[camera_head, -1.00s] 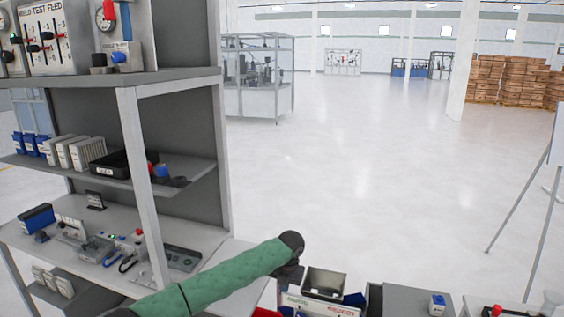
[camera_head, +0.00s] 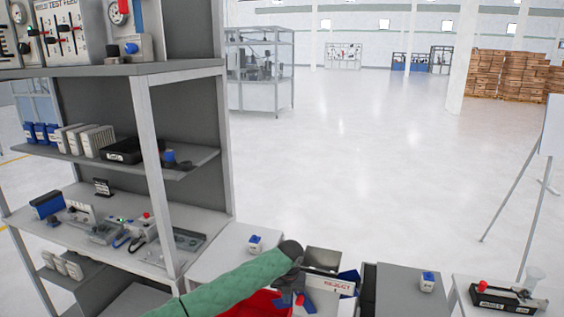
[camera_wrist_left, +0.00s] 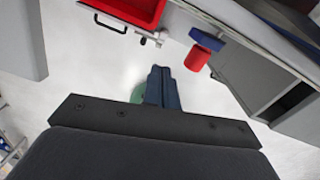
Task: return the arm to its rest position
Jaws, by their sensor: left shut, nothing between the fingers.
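My left arm, in a green sleeve, comes in from the bottom of the head view and ends in a dark wrist. My left gripper (camera_head: 288,281) hangs below that wrist, just left of the reject bin (camera_head: 322,283). Its fingertips are hard to make out there. In the left wrist view the two dark blue fingers (camera_wrist_left: 163,84) are together with nothing between them, above the pale floor. My right gripper is not in view.
A red tray (camera_head: 258,304) lies partly behind my left arm; it also shows in the left wrist view (camera_wrist_left: 128,10). A red cylinder (camera_wrist_left: 198,57) is near the fingers there. A grey shelf unit (camera_head: 155,170) stands left. Open floor (camera_head: 370,160) lies beyond.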

